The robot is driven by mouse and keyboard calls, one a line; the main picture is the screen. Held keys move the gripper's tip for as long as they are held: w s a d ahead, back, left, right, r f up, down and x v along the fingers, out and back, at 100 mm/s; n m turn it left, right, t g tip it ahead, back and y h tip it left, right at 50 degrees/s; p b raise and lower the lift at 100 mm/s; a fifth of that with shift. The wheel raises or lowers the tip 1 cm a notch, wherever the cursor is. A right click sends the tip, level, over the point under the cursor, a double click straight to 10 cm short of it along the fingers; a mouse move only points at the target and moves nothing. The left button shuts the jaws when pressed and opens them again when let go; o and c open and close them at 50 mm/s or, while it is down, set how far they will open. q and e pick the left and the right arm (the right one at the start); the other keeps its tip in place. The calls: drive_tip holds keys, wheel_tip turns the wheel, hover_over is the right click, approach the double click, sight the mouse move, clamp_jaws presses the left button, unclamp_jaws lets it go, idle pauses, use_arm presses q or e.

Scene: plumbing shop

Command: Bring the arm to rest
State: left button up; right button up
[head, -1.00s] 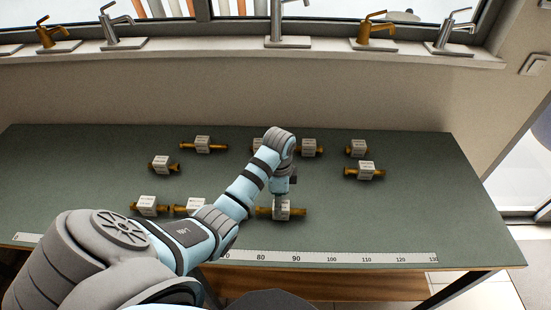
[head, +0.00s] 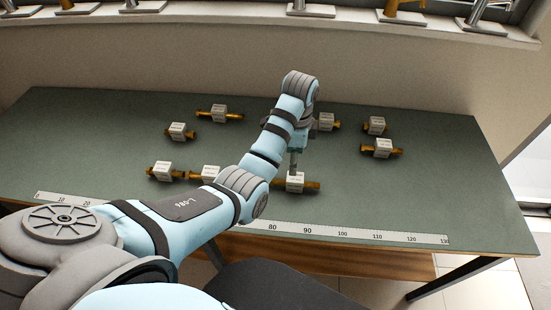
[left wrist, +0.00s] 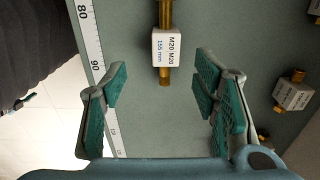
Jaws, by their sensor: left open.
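My left arm reaches in from the left over the green table (head: 430,200). Its gripper (head: 294,168) points down above a brass fitting with a white label block (head: 295,183) near the table's front. My right gripper is not in view.
Several other labelled brass fittings lie around, including ones at the back left (head: 219,113), right (head: 382,148) and front left (head: 165,172). A white ruler strip (head: 360,234) runs along the front edge. Taps (head: 402,14) stand on the windowsill. The table's right end is clear.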

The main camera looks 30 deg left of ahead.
use_arm(q)
drive_tip(key=shift+d+r, duration=0.1)
drive_tip(key=shift+r, duration=0.45)
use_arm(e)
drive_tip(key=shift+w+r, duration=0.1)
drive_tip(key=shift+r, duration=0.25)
use_arm(q)
drive_tip(key=shift+f, duration=0.1)
